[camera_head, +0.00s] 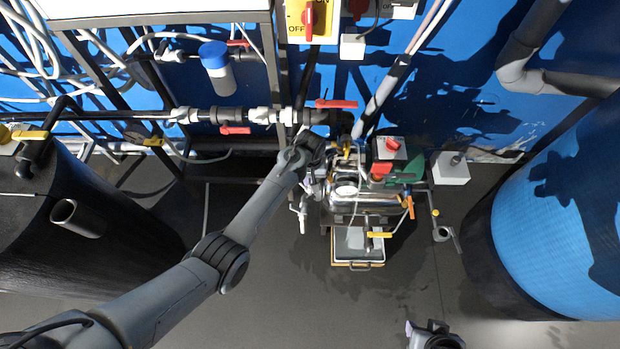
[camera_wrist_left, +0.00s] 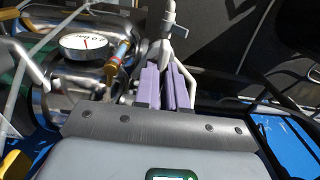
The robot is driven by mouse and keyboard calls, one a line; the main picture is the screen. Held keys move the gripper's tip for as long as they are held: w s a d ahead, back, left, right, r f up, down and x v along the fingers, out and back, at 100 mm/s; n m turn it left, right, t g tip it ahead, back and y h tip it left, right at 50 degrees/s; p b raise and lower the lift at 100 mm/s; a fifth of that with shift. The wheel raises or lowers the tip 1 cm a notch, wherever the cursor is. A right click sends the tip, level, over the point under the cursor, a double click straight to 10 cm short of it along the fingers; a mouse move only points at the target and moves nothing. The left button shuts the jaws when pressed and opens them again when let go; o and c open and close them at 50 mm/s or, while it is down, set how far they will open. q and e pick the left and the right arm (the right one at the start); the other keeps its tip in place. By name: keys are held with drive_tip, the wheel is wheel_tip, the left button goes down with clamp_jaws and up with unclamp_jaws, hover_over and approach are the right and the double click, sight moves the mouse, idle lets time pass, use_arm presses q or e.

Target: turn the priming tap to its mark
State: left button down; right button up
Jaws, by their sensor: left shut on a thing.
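A round gauge (camera_wrist_left: 85,45) and an orange handle (camera_wrist_left: 118,54) stand close to the left fingers. A pipe with red-handled valves (camera_head: 235,129) runs behind. A dark tank (camera_head: 90,215) stands left, a blue tank (camera_head: 560,215) right.

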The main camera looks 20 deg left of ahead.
use_arm(q)
drive_tip(key=m+p, duration=0.2)
drive_tip(key=shift+r+m+p, duration=0.2)
drive_tip(key=shift+m+p, duration=0.75)
drive_tip(key=shift+m, duration=0.35)
drive_tip(key=m+p, duration=0.1)
drive_tip(key=m, duration=0.1)
drive_tip(key=shift+f+m, duration=0.15)
drive_tip(key=shift+m, duration=0.15)
drive_tip(key=m, duration=0.4)
drive_tip(key=shift+m+p, duration=0.3)
drive_tip(key=shift+p, duration=0.05)
drive_tip(key=m, duration=0.3)
drive_tip(key=shift+f, duration=0.1)
drive_tip(key=shift+m, duration=1.6)
